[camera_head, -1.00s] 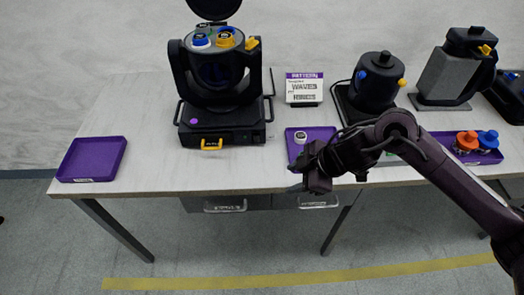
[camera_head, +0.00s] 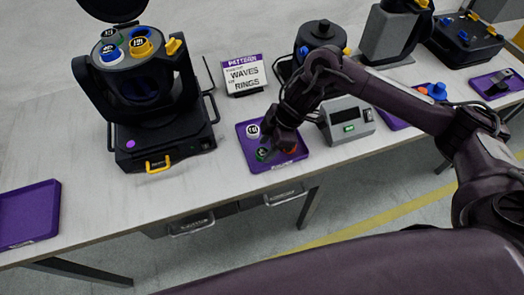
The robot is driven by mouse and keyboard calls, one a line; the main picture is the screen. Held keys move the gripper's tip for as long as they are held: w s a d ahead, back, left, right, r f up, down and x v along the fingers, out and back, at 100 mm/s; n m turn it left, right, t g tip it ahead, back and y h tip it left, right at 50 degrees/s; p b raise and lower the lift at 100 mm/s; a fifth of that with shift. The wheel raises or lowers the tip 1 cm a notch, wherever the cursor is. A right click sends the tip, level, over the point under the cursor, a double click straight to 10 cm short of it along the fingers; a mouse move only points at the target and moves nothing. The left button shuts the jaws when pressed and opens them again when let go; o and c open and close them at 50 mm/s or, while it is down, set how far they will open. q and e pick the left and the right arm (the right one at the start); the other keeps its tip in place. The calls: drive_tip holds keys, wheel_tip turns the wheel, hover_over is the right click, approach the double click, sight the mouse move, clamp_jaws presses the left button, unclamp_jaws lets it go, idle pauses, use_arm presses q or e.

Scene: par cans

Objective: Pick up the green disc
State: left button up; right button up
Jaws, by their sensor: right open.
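A green disc (camera_head: 262,154) with a dark top lies in the small purple tray (camera_head: 246,158) at the middle of the table. My right gripper (camera_head: 271,147) is over that tray, open, with its fingers close to the green disc. I cannot tell whether they touch it. The gripper partly hides the disc and the tray. Another green-rimmed disc (camera_head: 110,34) sits on top of the black lamp (camera_head: 142,95) at the left. My left gripper is not in view.
A white-topped disc (camera_head: 252,131) and an orange piece (camera_head: 291,150) share the tray. A grey box with a green display (camera_head: 349,127) stands just right of it. A sign (camera_head: 243,75) stands behind. An empty purple tray (camera_head: 28,215) lies at far left.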

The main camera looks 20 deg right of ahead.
sight(265, 152)
drive_tip(key=shift+x, duration=1)
drive_tip(key=c, duration=0.8)
drive_tip(key=shift+o, duration=0.2)
drive_tip(key=shift+r, duration=0.1)
wheel_tip(265, 152, up, 20)
drive_tip(key=p, duration=0.3)
